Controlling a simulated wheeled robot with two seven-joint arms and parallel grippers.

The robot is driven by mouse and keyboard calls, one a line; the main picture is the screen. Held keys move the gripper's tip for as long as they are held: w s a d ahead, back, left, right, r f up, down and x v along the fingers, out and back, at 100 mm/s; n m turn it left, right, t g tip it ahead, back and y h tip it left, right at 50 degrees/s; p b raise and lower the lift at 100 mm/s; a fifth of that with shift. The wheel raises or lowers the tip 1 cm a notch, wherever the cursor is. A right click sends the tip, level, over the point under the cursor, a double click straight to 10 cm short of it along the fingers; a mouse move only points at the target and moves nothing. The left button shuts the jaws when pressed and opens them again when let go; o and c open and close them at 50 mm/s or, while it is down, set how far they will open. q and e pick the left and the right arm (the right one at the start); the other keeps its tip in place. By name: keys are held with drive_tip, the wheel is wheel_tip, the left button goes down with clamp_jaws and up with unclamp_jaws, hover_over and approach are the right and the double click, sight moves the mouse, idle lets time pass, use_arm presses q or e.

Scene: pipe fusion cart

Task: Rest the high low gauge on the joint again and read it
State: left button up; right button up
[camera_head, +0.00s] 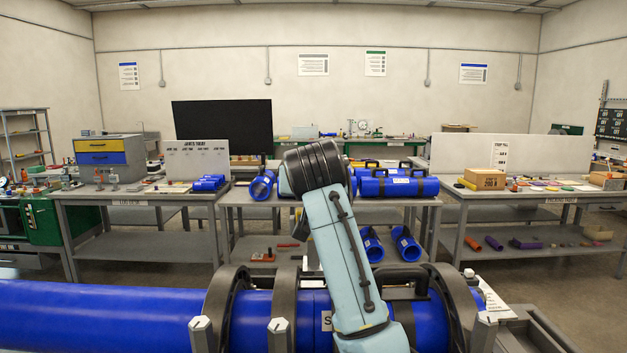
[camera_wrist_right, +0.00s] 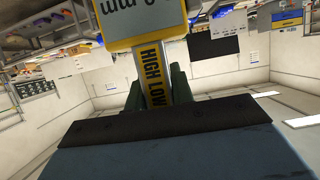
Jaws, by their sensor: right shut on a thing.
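The high low gauge (camera_wrist_right: 153,70) is in the right wrist view, with a yellow strip lettered HIGH LOW and a pale display head (camera_wrist_right: 140,22) at the top. The display shows "mm", but its figure is cut off by the frame edge. My right gripper (camera_wrist_right: 156,92) has dark green fingers shut around the gauge's strip. The blue pipe (camera_head: 100,312) lies across the bottom of the head view in dark ring clamps (camera_head: 228,305). My arm crosses in front of the pipe and hides part of the clamped middle, so I cannot see whether the gauge touches the joint. My left gripper is not in view.
Behind the cart stand a left bench (camera_head: 140,193) with a blue and yellow drawer box (camera_head: 102,158), a middle bench (camera_head: 270,200) with blue pipe pieces, and a right bench (camera_head: 530,196) with a cardboard box (camera_head: 484,179). Floor shows between cart and benches.

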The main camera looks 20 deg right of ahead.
drive_tip(key=shift+f+b, duration=0.8)
drive_tip(key=shift+f, duration=2.7)
drive_tip(key=shift+s+f+p, duration=0.1)
drive_tip(key=shift+f+p, duration=0.2)
drive_tip(key=shift+f, duration=0.05)
idle(1.0)
